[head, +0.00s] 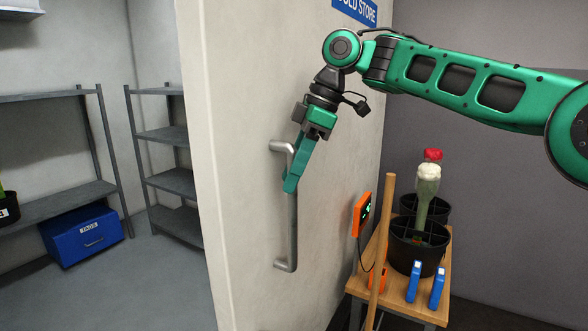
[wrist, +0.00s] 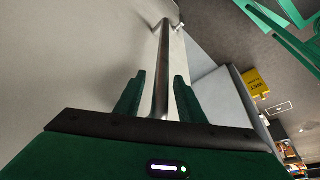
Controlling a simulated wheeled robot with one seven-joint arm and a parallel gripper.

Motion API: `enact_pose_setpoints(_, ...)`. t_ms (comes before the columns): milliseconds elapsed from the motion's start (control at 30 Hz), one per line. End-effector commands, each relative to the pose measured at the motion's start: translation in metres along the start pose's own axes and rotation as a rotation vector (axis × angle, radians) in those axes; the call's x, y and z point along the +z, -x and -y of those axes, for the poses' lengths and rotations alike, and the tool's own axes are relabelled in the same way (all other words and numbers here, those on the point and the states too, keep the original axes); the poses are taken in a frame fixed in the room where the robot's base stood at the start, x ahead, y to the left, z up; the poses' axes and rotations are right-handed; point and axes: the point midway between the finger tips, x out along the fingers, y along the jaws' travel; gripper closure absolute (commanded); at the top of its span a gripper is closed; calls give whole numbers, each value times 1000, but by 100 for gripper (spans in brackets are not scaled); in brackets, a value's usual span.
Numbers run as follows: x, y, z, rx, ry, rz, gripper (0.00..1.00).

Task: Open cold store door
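The cold store door (head: 255,80) is a pale panel that stands open, with the room behind it showing to the left of its edge. Its grey vertical bar handle (head: 291,230) is on the face toward me. My gripper (head: 290,186) is at the upper part of the handle, pointing down. In the wrist view the handle (wrist: 163,65) runs between the two fingers of my gripper (wrist: 158,95). Gaps show between the fingers and the bar, so the gripper looks open around it. The blue sign (head: 356,10) is cut off at the top.
Behind the door are grey shelves (head: 172,135) and a blue box (head: 86,237). To the right, a wooden-topped stand (head: 398,287) holds black buckets (head: 420,247), flowers (head: 428,172) and blue tools (head: 437,287). An orange device (head: 361,214) and a wooden pole (head: 380,250) are close to the door.

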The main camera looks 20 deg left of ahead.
Motion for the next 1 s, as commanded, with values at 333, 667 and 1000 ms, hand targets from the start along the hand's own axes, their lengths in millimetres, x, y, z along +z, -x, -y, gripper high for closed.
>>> enact_pose_setpoints(333,-1,47,-2,3,0,-4,64)
enact_pose_setpoints(667,0,96,-4,1,-1,-2,64)
enact_pose_setpoints(1000,0,107,-3,-2,0,-1,64)
